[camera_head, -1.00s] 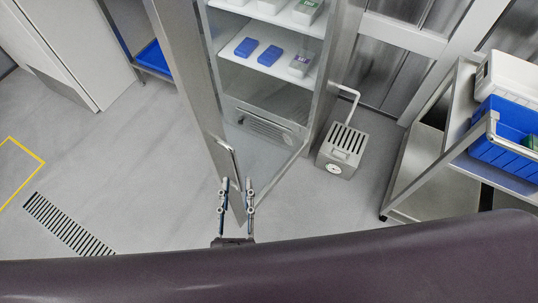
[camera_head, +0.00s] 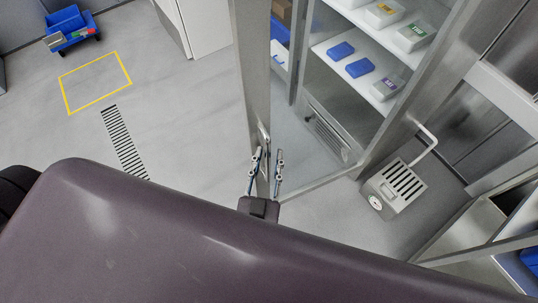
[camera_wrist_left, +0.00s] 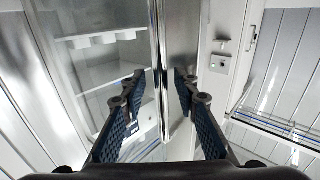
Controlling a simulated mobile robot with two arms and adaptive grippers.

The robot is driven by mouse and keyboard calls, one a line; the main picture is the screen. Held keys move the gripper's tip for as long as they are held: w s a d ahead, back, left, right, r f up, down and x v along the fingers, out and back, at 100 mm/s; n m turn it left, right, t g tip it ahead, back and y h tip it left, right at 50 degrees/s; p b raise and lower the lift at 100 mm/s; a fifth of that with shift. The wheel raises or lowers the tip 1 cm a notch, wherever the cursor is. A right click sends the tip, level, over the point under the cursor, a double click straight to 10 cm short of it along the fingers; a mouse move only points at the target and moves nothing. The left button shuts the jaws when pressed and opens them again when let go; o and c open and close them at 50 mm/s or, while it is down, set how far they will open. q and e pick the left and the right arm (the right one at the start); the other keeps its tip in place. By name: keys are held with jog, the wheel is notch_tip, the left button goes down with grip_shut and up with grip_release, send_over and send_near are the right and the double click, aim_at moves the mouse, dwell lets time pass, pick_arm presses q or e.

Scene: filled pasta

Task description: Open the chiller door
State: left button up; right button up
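The chiller door (camera_head: 252,75) stands open, swung out from the chiller (camera_head: 335,150), seen nearly edge-on in the head view. Its metal handle (camera_head: 265,138) is near the door's free edge. My left gripper (camera_head: 265,160) is at this edge, one finger on each side of the handle area. In the left wrist view, the two blue-padded fingers (camera_wrist_left: 160,95) are spread apart, with the upright door edge (camera_wrist_left: 176,60) beyond and between them. I cannot tell whether a finger touches the handle. My right gripper is not in view.
Chiller shelves hold blue packs (camera_head: 360,67) and white tubs (camera_head: 411,37). A slotted metal box (camera_head: 395,187) stands on the floor right of the chiller. A metal cart (camera_head: 480,222) is at the right.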

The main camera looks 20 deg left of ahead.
pick_arm(q)
jog(key=shift+a, duration=0.15)
jog(key=c, duration=0.7)
grip_shut()
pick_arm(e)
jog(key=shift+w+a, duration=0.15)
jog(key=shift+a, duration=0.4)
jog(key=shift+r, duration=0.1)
